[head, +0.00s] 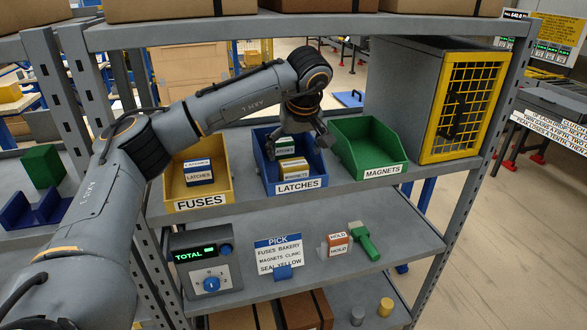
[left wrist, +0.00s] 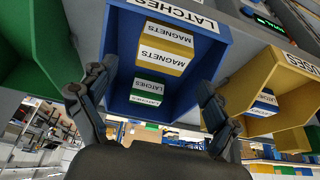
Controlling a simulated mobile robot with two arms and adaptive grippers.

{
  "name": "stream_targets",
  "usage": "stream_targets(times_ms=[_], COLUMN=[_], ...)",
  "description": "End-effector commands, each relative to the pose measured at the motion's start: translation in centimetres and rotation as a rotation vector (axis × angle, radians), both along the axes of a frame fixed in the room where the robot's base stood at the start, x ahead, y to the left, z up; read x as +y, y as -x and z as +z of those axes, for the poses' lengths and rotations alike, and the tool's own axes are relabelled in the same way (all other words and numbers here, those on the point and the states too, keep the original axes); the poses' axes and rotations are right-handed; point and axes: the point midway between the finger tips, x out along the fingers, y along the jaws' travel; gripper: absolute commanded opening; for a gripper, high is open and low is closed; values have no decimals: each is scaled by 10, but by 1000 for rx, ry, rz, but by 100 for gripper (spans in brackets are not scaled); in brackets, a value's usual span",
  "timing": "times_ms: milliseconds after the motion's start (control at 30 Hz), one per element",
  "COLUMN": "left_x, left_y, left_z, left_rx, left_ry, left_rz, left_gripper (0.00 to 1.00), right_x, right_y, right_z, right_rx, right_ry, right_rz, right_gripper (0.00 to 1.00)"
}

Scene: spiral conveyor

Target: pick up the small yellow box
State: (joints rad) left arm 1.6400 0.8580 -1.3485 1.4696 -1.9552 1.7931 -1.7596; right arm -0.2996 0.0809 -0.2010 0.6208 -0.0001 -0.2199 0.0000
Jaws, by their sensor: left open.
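The small yellow box (head: 293,166), with a white MAGNETS label, lies in the blue bin (head: 296,187) labelled LATCHES. In the left wrist view the yellow box (left wrist: 166,49) sits beside a green box (left wrist: 148,91) labelled LATCHES in the same bin. My left gripper (head: 297,147) is open and empty, reaching down over the bin's back part. In the left wrist view its two fingers (left wrist: 155,78) are spread wide to either side of the boxes, and it appears apart from them. My right gripper is out of view.
A yellow FUSES bin (head: 200,203) holding a blue LATCHES box (head: 198,178) stands left. An empty-looking green MAGNETS bin (head: 369,160) stands right, before a yellow mesh cage (head: 462,106). A shelf beam (head: 300,29) runs above. A lower shelf carries a PICK sign (head: 279,256).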

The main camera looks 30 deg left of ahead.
Motion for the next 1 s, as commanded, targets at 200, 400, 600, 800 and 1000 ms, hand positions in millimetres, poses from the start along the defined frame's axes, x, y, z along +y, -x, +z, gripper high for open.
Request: stream_targets(times_ms=[200, 400, 600, 800, 1000], left_x=[9, 13, 13, 13, 13], left_y=[-5, -9, -9, -9, -9], left_z=[-29, -44, -45, -44, -44], left_rx=[4, 2, 1, 1, 1], left_ry=[0, 0, 0, 0, 0], left_rz=[2, 2, 1, 1, 1], left_gripper=[89, 89, 85, 44, 30], right_x=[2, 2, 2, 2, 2], right_y=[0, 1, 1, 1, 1], right_z=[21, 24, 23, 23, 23], right_rx=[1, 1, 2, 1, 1], right_ry=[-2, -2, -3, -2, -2], right_rz=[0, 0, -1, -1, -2], right_gripper=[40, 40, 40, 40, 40])
